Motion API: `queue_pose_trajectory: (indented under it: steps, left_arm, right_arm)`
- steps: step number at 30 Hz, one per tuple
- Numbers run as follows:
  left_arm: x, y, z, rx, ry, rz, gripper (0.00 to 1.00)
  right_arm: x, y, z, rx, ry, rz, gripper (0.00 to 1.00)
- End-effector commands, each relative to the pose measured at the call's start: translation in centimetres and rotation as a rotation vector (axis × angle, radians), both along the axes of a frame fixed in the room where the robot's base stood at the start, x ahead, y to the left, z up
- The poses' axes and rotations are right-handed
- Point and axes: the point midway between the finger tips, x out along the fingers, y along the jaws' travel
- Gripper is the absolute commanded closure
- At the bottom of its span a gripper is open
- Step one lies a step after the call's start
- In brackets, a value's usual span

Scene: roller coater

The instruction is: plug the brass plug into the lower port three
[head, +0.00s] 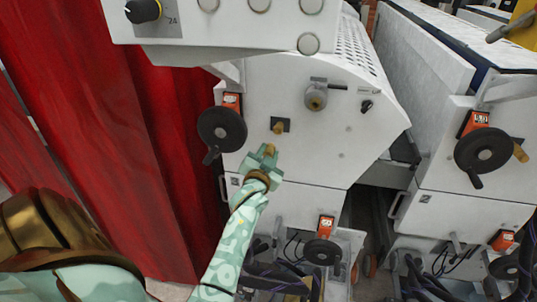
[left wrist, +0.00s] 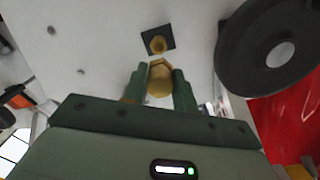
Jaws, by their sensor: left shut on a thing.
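My left gripper (head: 264,160) is shut on the brass plug (head: 270,148), just in front of the white machine's front panel. In the left wrist view the plug (left wrist: 160,80) stands between the green fingers (left wrist: 160,88), its hexagonal end toward the panel. A brass fitting (head: 278,128) on a small dark square plate (head: 286,124) lies just above the plug in the head view. In the left wrist view this fitting (left wrist: 157,44) is just beyond the plug, with a small gap seeming to separate them. No port number is readable. My right gripper is not in view.
A black handwheel (head: 222,129) with an orange counter (head: 232,101) sits left of the fitting. A round metal fitting (head: 316,96) is up and right. A control box (head: 225,22) overhangs above. A red curtain (head: 165,150) hangs at left. A second machine (head: 450,150) stands at right.

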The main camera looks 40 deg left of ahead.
Motion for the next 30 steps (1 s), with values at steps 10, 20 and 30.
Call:
queue_pose_trajectory:
  steps: [10, 20, 30]
  left_arm:
    - [2.5, 1.3, -0.1, 0.000, -0.002, -0.001, 1.00]
    - [5.1, 2.6, 0.0, -0.001, -0.002, 0.000, 1.00]
    - [5.5, 2.9, 0.1, -0.001, -0.002, 0.000, 1.00]
  right_arm:
    - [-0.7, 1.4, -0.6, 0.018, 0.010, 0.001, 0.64]
    - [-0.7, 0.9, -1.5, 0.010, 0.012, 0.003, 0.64]
    - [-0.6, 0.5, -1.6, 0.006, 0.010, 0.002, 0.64]
